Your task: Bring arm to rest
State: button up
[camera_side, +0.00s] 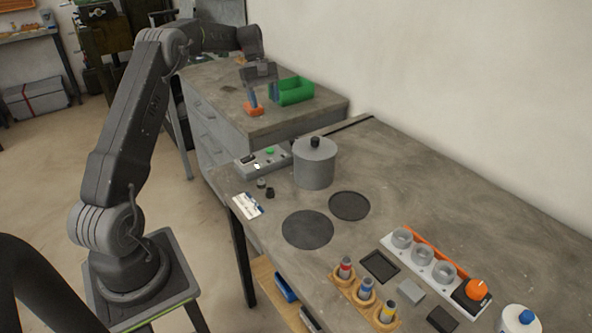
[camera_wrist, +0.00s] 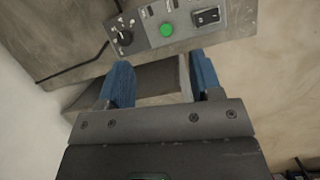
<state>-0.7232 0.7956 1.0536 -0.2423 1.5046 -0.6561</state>
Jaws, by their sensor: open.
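My gripper (camera_side: 262,92) is raised in the side view, in front of the far grey workbench, with its blue fingers pointing down. In the wrist view my gripper (camera_wrist: 158,85) shows two blue fingers spread apart with nothing between them. Beyond the fingertips in the wrist view lies a grey control panel (camera_wrist: 185,30) with a green button, a black knob and a black switch. The same control panel (camera_side: 262,161) sits at the far left corner of the near workbench in the side view. The gripper touches nothing that I can make out.
A grey lidded pot (camera_side: 314,165) stands near the panel, with two dark discs in front. A green bin (camera_side: 293,91) is on the far bench, close behind the gripper in the picture. A white holder (camera_side: 423,262) and a wooden rack (camera_side: 364,301) are at the front right.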

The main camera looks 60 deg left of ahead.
jog(key=s+d+r+m+t+y, duration=0.1)
jog(key=s+d+r+m, duration=0.25)
jog(key=d, duration=0.35)
jog(key=s+d+r+m+y, duration=0.1)
jog(key=s+d+r+m, duration=0.1)
jog(key=d+r, duration=0.4)
jog(key=s+d+r+m+t+y, duration=0.1)
jog(key=s+d+r+m, duration=0.15)
jog(key=d, duration=0.55)
jog(key=s+d+f+m+t, duration=0.1)
jog(key=s+d+f+m, duration=0.1)
jog(key=s+d+m, duration=0.2)
jog(key=s+d+f+m+t, duration=0.2)
jog(key=s+d+m, duration=0.2)
jog(key=s+d, duration=0.4)
jog(key=s, duration=0.5)
jog(key=shift+s+d+t+y, duration=0.2)
jog(key=shift+d+t+y, duration=0.05)
jog(key=shift+t+y, duration=0.05)
jog(key=shift+c, duration=0.2)
